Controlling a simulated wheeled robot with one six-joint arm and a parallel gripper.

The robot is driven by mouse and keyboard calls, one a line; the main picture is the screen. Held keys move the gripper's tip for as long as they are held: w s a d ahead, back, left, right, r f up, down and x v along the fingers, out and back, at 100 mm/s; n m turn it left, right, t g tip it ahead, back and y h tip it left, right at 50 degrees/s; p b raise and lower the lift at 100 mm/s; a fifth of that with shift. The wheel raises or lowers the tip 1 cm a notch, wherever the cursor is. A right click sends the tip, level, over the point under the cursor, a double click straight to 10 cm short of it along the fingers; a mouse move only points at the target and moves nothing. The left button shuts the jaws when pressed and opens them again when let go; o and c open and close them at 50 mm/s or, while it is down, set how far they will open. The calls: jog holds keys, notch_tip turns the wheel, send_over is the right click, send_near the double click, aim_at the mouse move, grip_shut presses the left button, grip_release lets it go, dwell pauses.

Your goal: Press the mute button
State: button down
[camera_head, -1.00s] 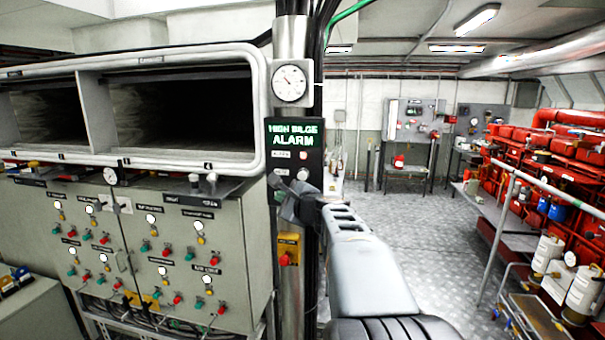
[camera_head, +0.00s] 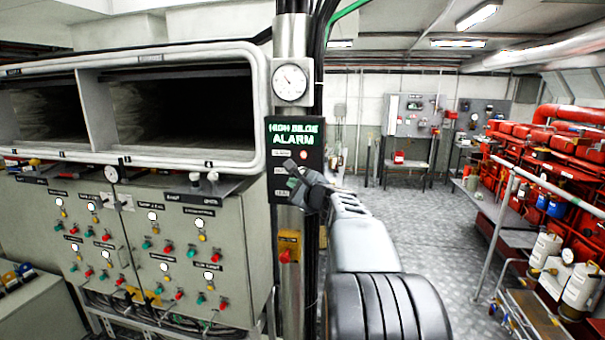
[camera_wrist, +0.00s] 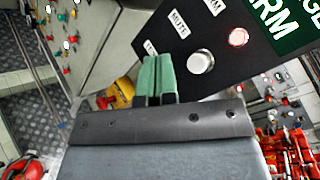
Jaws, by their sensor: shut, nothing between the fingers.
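The High Bilge Alarm panel (camera_head: 308,133) is a dark plate with a green header on a vertical post. In the wrist view, the mute button (camera_wrist: 200,61) is a round white button below the MUTE label (camera_wrist: 180,22). A lit red button (camera_wrist: 238,37) sits up and right of it. My gripper (camera_wrist: 157,58) is shut and empty, its green finger pads together. In that view the tips lie left of the mute button, over the panel's lower end by a partly hidden label. In the head view my gripper (camera_head: 291,172) covers the panel's lower part; contact cannot be told.
A round gauge (camera_head: 290,82) is above the panel, and a yellow box with a red button (camera_head: 288,246) is below it. A grey control cabinet (camera_head: 150,240) stands left. Open floor (camera_head: 430,220) lies to the right, before red machinery (camera_head: 560,150).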

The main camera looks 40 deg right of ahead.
jog(key=shift+w+d+p, duration=0.8)
jog(key=shift+w+d, duration=1)
jog(key=shift+d, duration=0.2)
jog(key=shift+d, duration=0.1)
dwell(0.7)
jog(key=shift+w+d, duration=0.2)
jog(key=shift+w, duration=0.05)
jog(key=shift+w+d, duration=0.3)
jog(key=shift+d, duration=0.1)
dwell(1.0)
jog(key=shift+a, duration=0.1)
jog(key=shift+s+a+b, duration=0.6)
jog(key=shift+b, duration=0.05)
dwell(0.3)
jog(key=shift+s+a+b, duration=1.45)
jog(key=shift+s+a, duration=0.2)
jog(key=shift+a, duration=0.25)
